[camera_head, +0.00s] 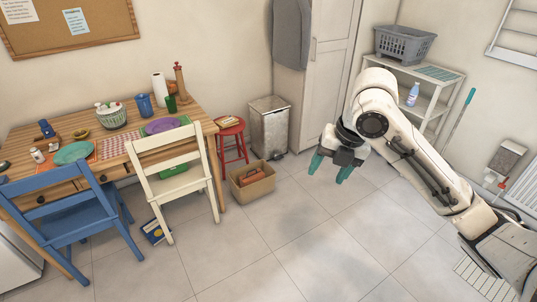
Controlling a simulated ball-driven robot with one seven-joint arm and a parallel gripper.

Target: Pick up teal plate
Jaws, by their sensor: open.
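The teal plate (74,153) lies flat on an orange placemat on the wooden table (196,110), toward the table's left side. The blue chair's back stands in front of it. My gripper (328,174) hangs over the open floor right of the table, with its teal fingers pointing down. It is open and empty, well apart from the plate.
A purple plate (162,126), a bowl (111,116), a blue cup (145,104) and a paper towel roll (161,90) stand on the table. A blue chair (60,206) and a cream chair (180,186) block its front. A cardboard box (253,186) and red stool (231,128) stand beside it. Floor at centre is clear.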

